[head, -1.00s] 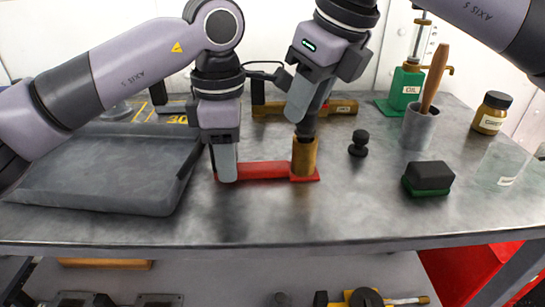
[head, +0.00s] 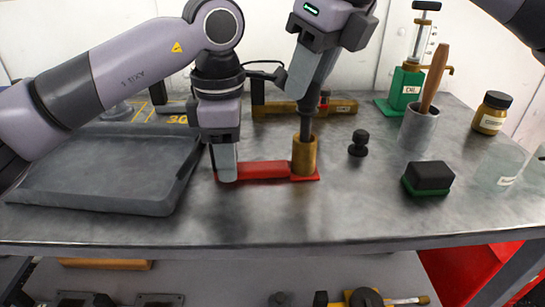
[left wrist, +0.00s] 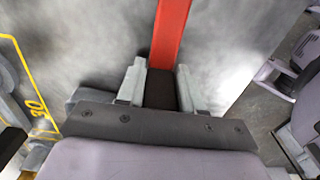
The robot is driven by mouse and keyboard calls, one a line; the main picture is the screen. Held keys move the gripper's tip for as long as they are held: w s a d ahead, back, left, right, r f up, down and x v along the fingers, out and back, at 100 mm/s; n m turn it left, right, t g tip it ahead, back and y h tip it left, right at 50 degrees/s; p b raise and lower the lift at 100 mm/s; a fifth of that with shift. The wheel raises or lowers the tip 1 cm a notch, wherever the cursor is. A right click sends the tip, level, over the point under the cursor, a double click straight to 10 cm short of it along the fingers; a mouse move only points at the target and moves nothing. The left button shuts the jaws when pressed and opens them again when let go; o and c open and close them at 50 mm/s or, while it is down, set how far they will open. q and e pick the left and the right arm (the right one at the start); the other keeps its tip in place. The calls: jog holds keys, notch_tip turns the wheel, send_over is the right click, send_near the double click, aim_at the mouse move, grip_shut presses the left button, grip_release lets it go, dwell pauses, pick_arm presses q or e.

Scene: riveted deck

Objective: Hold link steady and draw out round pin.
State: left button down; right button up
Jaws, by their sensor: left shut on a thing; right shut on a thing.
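The red link (head: 262,170) lies flat on the steel bench, with an upright brass sleeve (head: 304,156) at its right end. My left gripper (head: 226,165) is shut on the link's left end. In the left wrist view the link (left wrist: 171,35) runs away from between the jaws (left wrist: 161,92), where a dark section shows. The dark round pin (head: 306,126) stands upright out of the sleeve. My right gripper (head: 304,88) is shut on the pin's upper part, above the sleeve. The pin's lower end is hidden inside the sleeve.
A grey tray (head: 95,205) fills the bench's left. The front middle is clear.

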pick_arm(q)
jog(key=shift+s+f, duration=0.1)
pick_arm(e)
jog(key=shift+w+r, duration=0.15)
jog(key=shift+r, duration=1.95)
pick_arm(q)
jog(key=c, duration=0.7)
grip_release()
jog(key=shift+o, duration=0.3)
pick_arm(e)
jog(key=shift+a, duration=0.1)
